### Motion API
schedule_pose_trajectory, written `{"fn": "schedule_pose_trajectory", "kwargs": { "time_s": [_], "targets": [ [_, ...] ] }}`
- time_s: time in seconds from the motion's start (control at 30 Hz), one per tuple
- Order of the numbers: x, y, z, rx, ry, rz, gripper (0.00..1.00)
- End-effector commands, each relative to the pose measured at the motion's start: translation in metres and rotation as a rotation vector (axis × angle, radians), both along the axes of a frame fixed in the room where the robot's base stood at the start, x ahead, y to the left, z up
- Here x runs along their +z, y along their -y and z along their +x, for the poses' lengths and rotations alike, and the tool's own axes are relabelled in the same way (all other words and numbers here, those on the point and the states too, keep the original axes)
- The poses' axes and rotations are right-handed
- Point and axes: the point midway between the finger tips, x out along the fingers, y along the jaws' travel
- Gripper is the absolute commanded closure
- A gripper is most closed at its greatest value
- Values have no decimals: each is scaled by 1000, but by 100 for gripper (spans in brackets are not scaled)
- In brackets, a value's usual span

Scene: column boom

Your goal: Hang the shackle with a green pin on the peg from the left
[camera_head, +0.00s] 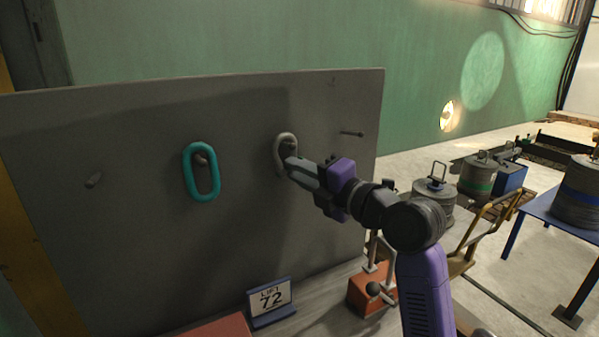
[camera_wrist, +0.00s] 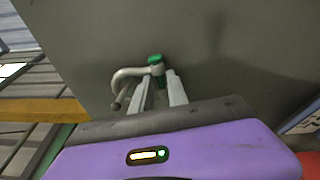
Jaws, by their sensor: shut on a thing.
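The grey shackle (camera_head: 279,148) is in front of the upright dark board, right of its middle. In the wrist view its grey bow (camera_wrist: 128,73) curves to the left from a green pin end (camera_wrist: 154,59). My gripper (camera_head: 291,164) is shut on the shackle; its two light fingers (camera_wrist: 161,84) reach up to the green end. Whether the bow is around a peg or only in front of the board I cannot tell, as the gripper covers part of it. A bare peg (camera_head: 94,180) stands at the board's left and another (camera_head: 351,133) at its right.
A teal oblong link (camera_head: 187,175) hangs on a peg between the left peg and the shackle. A sign reading "LIFT 72" (camera_head: 270,301) and an orange block with a lever (camera_head: 371,293) stand below the board. Weights (camera_head: 434,196) stand to the right, beyond the board.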

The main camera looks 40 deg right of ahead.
Motion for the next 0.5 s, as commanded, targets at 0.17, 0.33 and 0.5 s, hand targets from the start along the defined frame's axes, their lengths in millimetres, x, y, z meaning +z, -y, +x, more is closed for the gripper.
{"fn": "schedule_pose_trajectory", "kwargs": {
  "time_s": [0.17,0.33,0.5],
  "targets": [
    [1,0,0,0,2,-1,100],
    [1,0,0,0,2,-1,61],
    [1,0,0,0,1,0,55]
  ]
}}
